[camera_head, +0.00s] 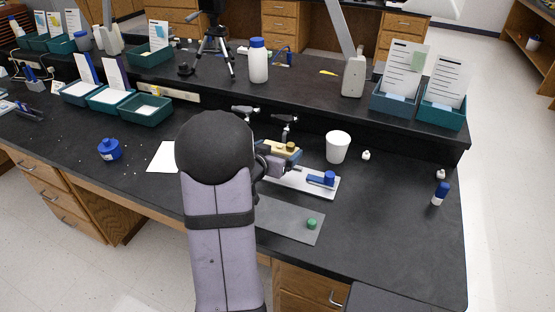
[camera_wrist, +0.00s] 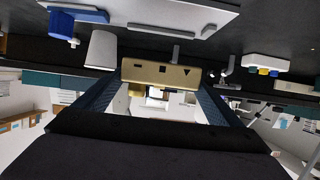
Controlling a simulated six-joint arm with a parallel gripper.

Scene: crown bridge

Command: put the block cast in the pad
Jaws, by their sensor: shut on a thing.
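My gripper (camera_wrist: 158,78) is shut on a tan block (camera_wrist: 150,70) with dark marks on its face, which I take for the block cast. In the head view the block (camera_head: 277,150) is held above the far left part of a white plate (camera_head: 298,186). A blue piece (camera_head: 328,178) stands on the plate's right end. A dark grey mat (camera_head: 285,222) lies in front, with a small green piece (camera_head: 312,224) on it. I cannot tell for sure which of these is the pad. My arm hides the left part of the plate and mat.
A white cup (camera_head: 338,147) stands behind the plate. A blue-and-white bottle (camera_head: 440,193) stands near the right edge, and a blue jar (camera_head: 109,149) and white sheet (camera_head: 163,157) lie left. The raised shelf (camera_head: 300,102) bounds the back. The bench right of the plate is mostly clear.

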